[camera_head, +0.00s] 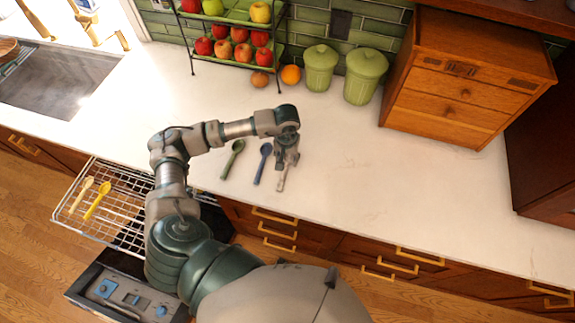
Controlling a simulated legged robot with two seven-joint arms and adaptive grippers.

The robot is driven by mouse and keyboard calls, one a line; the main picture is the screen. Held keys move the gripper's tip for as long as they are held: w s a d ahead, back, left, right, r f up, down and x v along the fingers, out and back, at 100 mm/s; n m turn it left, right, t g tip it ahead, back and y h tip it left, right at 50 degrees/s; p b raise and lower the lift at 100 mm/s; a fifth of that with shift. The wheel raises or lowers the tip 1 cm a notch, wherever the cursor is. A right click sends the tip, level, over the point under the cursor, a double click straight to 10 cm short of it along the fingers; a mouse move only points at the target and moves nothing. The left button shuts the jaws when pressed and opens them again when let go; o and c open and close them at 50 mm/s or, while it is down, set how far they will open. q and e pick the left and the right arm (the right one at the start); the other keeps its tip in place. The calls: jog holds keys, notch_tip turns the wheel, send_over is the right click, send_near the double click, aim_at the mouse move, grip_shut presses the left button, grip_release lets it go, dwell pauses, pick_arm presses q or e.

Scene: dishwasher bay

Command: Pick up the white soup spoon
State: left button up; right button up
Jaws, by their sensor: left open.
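The white soup spoon (283,181) appears to lie on the pale counter, to the right of a blue spoon. Only its pale handle end shows below my left gripper (287,160); the rest is hidden by the gripper. My left gripper is open and points down over the spoon. I cannot tell whether its fingers touch the spoon. My right gripper is not in view.
A blue spoon (263,162) and a green spoon (233,158) lie just left of the gripper. The pulled-out dishwasher rack (68,217) holds a cream spoon (80,194) and a yellow spoon (97,201). Green canisters (363,77) stand behind.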

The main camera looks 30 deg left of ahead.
aim_at(286, 165)
pick_arm(q)
jog(key=f, duration=0.4)
jog(key=shift+a+p, duration=0.25)
jog(key=shift+p, duration=0.15)
jog(key=shift+d, duration=0.2)
jog(key=c, duration=0.6)
jog(key=shift+r, duration=0.15)
